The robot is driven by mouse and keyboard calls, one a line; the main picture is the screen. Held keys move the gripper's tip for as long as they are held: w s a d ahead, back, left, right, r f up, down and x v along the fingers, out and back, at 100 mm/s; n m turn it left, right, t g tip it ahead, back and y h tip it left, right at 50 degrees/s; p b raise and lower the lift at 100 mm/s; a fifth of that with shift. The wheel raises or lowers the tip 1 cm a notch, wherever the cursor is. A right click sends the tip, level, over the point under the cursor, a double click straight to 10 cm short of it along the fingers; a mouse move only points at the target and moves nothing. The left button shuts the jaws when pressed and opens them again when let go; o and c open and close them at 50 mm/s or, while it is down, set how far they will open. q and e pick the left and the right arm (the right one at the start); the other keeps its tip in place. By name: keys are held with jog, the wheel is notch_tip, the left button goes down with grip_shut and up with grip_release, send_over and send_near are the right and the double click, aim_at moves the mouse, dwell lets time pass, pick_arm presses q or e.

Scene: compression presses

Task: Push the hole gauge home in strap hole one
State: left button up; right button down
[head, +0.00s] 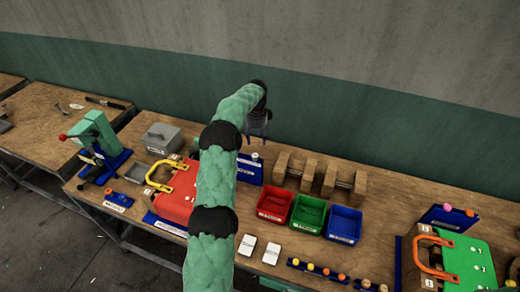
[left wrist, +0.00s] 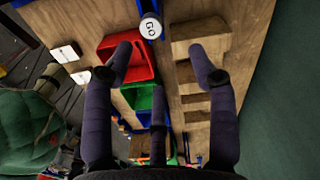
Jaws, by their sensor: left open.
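The hole gauge, with a round white end marked GO (left wrist: 151,27), shows at the top of the left wrist view. In the head view, a small white-topped piece (head: 255,156) stands at the blue holder (head: 250,170) behind the red board. My left gripper (head: 257,132) is above that holder; in the left wrist view its fingers (left wrist: 162,55) are spread with nothing between them, and the gauge end is beyond the tips. A green board (head: 467,262) with an orange handle and small numbered labels lies at the right. Strap hole one cannot be made out.
Red (head: 276,204), green (head: 308,213) and blue (head: 344,224) bins stand mid-table, with wooden blocks (head: 310,175) behind them. A red board (head: 178,195) with a yellow handle and a green press (head: 95,135) are at the left. My left arm hides part of the table.

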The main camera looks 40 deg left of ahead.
aim_at(255, 156)
pick_arm(q)
jog(key=f, duration=0.4)
jog(key=shift+s, duration=0.4)
jog(key=shift+a+f, duration=0.1)
jog(key=shift+f, duration=0.2)
jog(key=f, duration=0.1)
jog(key=f+p, duration=0.1)
jog(key=f, duration=0.1)
jog(key=f+p, duration=0.1)
jog(key=shift+s+f, duration=0.25)
jog(key=shift+s, duration=0.05)
jog(key=shift+f, duration=0.3)
jog(key=shift+c, duration=0.6)
grip_shut()
